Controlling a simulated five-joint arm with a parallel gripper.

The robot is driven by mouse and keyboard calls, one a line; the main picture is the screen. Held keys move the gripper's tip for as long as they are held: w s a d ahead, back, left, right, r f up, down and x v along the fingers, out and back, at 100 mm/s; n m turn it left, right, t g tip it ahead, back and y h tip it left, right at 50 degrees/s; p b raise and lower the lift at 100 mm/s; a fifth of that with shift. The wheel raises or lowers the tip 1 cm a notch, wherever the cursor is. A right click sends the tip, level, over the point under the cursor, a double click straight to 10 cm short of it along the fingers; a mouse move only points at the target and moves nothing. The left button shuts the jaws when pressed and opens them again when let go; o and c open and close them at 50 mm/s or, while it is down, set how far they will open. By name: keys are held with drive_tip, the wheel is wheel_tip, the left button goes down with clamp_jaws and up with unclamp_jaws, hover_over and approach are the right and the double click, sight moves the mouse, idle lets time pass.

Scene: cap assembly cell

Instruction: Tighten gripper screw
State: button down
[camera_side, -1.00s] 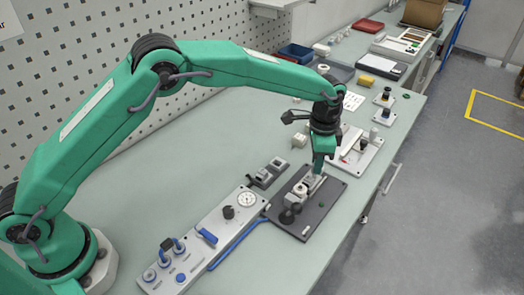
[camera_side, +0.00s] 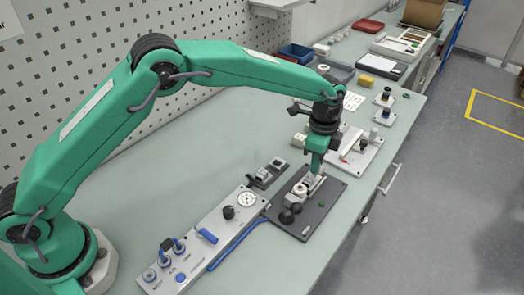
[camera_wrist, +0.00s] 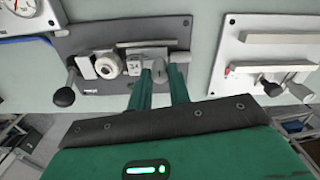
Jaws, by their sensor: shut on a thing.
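A dark plate (camera_side: 327,190) on the bench carries a metal clamp fixture with a round white-and-grey part. The plate also shows in the wrist view (camera_wrist: 95,37), with the round part (camera_wrist: 107,66) left of my fingers. My gripper (camera_side: 316,178) points down over the fixture. In the wrist view my gripper (camera_wrist: 161,72) is shut on a small grey screw head (camera_wrist: 158,74) at the fixture's right end. The screw's lower part is hidden by the fingers and the fixture.
A black ball-ended lever (camera_wrist: 65,96) sticks out left of the fixture. A light plate with a rail (camera_wrist: 270,50) lies to the right. A grey control panel (camera_side: 205,248) with knobs and a blue cable is nearer my base. The bench's front edge is close to the plate.

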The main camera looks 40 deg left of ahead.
drive_tip(key=shift+r, duration=0.15)
drive_tip(key=c, duration=1.3)
unclamp_jaws()
drive_tip(key=shift+r, duration=3.8)
drive_tip(key=shift+r, duration=0.1)
